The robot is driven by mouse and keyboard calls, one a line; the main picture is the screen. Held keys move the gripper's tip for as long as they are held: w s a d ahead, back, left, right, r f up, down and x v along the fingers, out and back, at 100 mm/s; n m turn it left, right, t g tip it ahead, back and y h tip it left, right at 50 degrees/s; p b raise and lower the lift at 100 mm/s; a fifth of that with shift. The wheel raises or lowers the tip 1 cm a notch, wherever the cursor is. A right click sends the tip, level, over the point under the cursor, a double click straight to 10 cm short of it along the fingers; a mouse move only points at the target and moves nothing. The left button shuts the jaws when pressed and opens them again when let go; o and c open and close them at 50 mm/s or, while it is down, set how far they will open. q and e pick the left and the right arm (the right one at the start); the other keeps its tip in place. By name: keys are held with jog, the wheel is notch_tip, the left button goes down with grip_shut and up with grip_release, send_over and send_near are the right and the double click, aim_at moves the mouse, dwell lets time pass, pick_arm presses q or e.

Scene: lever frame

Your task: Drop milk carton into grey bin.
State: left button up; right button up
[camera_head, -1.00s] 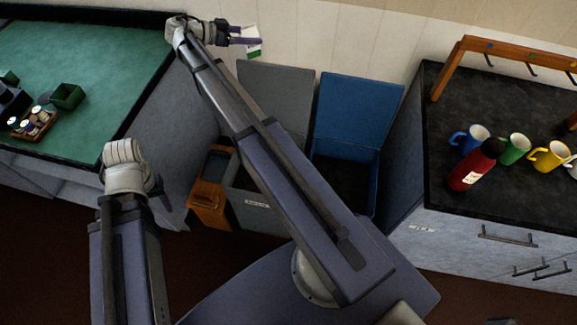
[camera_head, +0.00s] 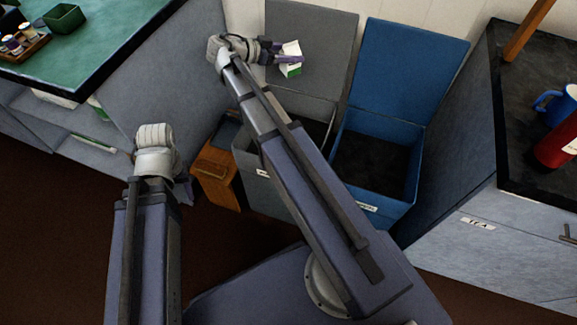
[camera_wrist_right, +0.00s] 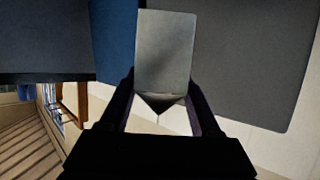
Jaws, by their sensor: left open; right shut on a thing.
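My right arm hides much of the grey bin's opening. My left gripper (camera_head: 184,189) is open, low at the left, apart from the bin and mostly hidden behind its wrist.
An open blue bin (camera_head: 415,185) stands right of the grey bin. A small orange-brown box (camera_head: 216,176) stands to its left. The green-topped counter (camera_head: 110,30) is at left; a dark-topped cabinet (camera_head: 510,150) with a blue mug (camera_head: 556,106) and red bottle (camera_head: 557,145) is at right.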

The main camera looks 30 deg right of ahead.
jog(key=s+a+f+t+b, duration=0.1)
jog(key=s+f+b, duration=0.2)
jog(key=f+b, duration=0.6)
notch_tip(320, 180, down, 3)
jog(key=shift+s+a+r+n, duration=0.1)
jog(key=shift+s+a+n, duration=0.2)
jog(key=shift+s+n, duration=0.1)
jog(key=shift+b, duration=0.3)
notch_tip(320, 180, down, 6)
jog(key=b, duration=0.6)
jog(key=o, duration=1.4)
jog(key=shift+a, duration=0.1)
